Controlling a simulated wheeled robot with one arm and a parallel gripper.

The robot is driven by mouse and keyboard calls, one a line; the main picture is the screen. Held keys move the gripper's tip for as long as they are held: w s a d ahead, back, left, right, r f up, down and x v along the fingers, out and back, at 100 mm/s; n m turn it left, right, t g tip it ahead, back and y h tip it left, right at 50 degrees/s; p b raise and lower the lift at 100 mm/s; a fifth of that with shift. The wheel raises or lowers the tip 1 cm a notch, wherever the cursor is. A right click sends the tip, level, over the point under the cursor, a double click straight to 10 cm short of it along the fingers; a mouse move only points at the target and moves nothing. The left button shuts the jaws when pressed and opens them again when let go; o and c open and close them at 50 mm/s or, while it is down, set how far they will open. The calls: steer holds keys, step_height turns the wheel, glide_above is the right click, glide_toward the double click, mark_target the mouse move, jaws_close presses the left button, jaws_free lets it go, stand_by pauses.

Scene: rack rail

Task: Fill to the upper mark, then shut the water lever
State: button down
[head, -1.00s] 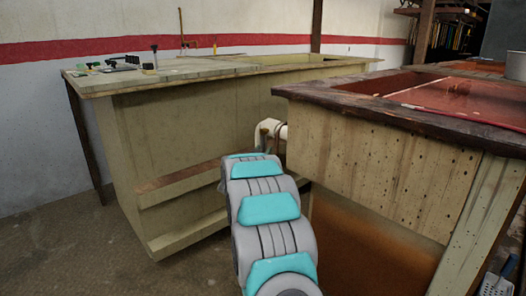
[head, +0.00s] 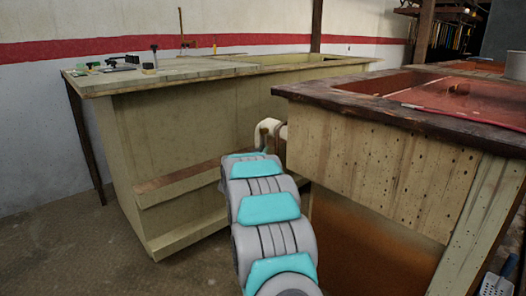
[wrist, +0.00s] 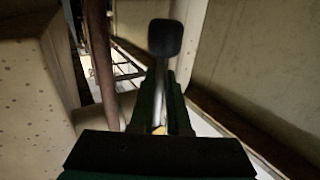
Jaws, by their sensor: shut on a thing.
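In the wrist view, my gripper (wrist: 160,98) has its dark fingers closed on the metal rod of a lever, below its black knob (wrist: 165,38). The lever (wrist: 160,75) stands roughly upright in that picture. In the head view, my arm reaches into the gap between two wooden tanks, and the gripper itself is hidden there. A pale bent pipe (head: 267,126) comes out beside the right tank (head: 375,155). Reddish inside surface (head: 465,95) shows in that tank; I cannot make out a level mark or the exact water height.
The left bench-like tank (head: 185,140) has a lower ledge (head: 190,185) close to my arm. Small items (head: 115,62) lie on its top. A metal pot (head: 515,66) stands at the far right. A wall closes the back; bare floor (head: 80,240) is at left.

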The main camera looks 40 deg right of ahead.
stand_by(0.9)
steer(key=shift+w+a+f+m+b, duration=0.1)
steer(key=shift+w+f+m+b, duration=0.2)
steer(key=shift+b, duration=0.55)
steer(key=shift+w+r+m+t+h+b, duration=0.3)
steer(key=shift+w+m+h+b, duration=0.45)
steer(key=shift+m+b, duration=0.5)
steer(key=shift+w+r+m+t+h+b, duration=0.25)
steer(key=shift+w+m+h+b, duration=0.5)
steer(key=shift+m+b, duration=0.5)
steer(key=shift+w+r+m+h+b, duration=0.15)
steer(key=shift+r+m+h+b, duration=0.15)
steer(key=shift+r, duration=0.1)
steer(key=c, duration=0.9)
jaws_free()
